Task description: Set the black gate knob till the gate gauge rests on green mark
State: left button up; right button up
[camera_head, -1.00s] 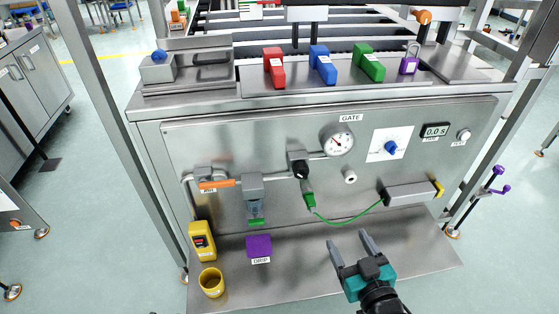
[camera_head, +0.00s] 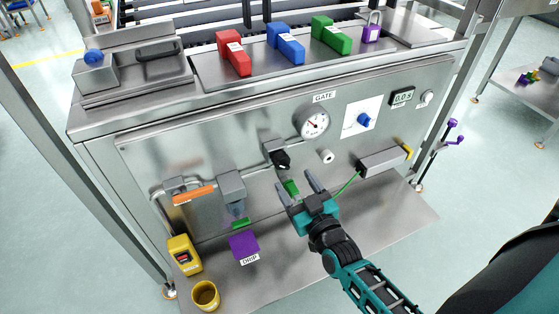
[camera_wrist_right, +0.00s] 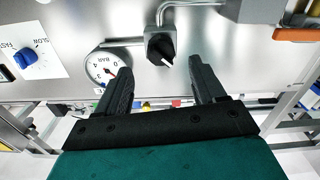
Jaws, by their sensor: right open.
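The black gate knob (camera_head: 281,160) sits on the pipe on the steel front panel, below and left of the round gate gauge (camera_head: 314,123). In the right wrist view the knob (camera_wrist_right: 160,48) shows a white pointer line, and the gauge (camera_wrist_right: 108,66) is partly covered by a finger. The gauge has a white face with a dark needle and a red mark; I cannot make out a green mark. My right gripper (camera_head: 296,188) is open and empty, below and in front of the knob, its fingers pointing toward the panel. In the wrist view the knob lies between and beyond the fingertips (camera_wrist_right: 160,66). My left gripper is not seen.
A blue knob (camera_head: 363,119) is on a white plate at right. An orange-handled valve (camera_head: 194,195) is at left. A purple block (camera_head: 243,246) and yellow cup (camera_head: 206,294) stand on the lower shelf.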

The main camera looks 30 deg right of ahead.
aim_at(281, 161)
jog(key=w, duration=0.3)
jog(key=w+b, duration=0.1)
jog(key=w, duration=0.3)
jog(key=shift+w+d, duration=0.2)
jog(key=shift+w, duration=0.1)
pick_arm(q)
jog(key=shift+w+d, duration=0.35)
pick_arm(e)
jog(key=shift+w, duration=0.6)
jog(key=shift+c, duration=0.3)
jog(key=c, duration=1)
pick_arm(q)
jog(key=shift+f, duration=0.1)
pick_arm(e)
jog(key=shift+o, duration=0.2)
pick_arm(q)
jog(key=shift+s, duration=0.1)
